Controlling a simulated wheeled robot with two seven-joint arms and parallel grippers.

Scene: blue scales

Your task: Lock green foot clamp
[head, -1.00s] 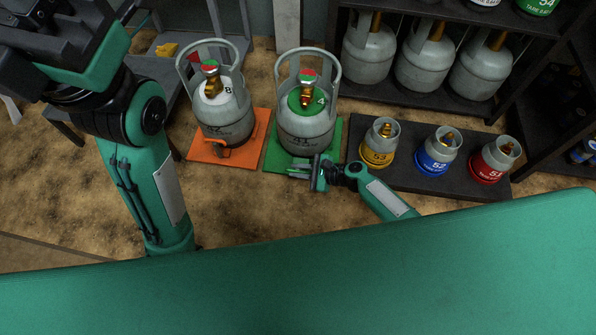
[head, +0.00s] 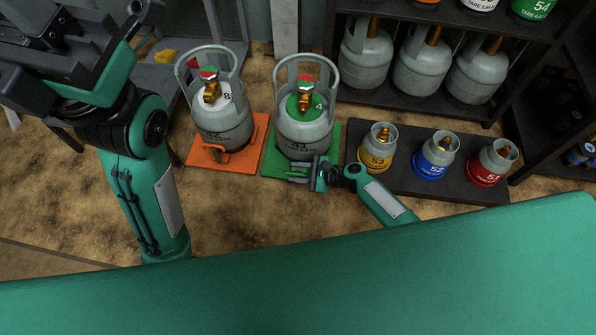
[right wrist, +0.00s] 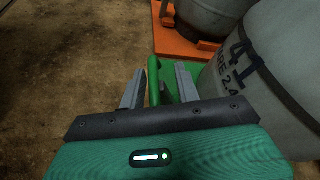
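A grey gas cylinder with a green collar (head: 306,133) stands upright on a green plate (head: 272,158). The green foot clamp's lever (right wrist: 154,78) sticks up beside the cylinder's foot. My right gripper (head: 298,172) is low at the front edge of the green plate. In the right wrist view its two fingers (right wrist: 160,88) are apart, one on each side of the green lever, with a visible gap at the right finger. In the head view the gripper hides most of the lever. My left arm comes in at the left, but its gripper does not show.
Another grey cylinder (head: 223,125) stands on an orange plate (head: 255,135) with an orange clamp (head: 213,155), just left. Small yellow, blue and red cylinders stand on a dark platform (head: 405,180) at the right. A dark shelf (head: 470,108) holds more cylinders behind.

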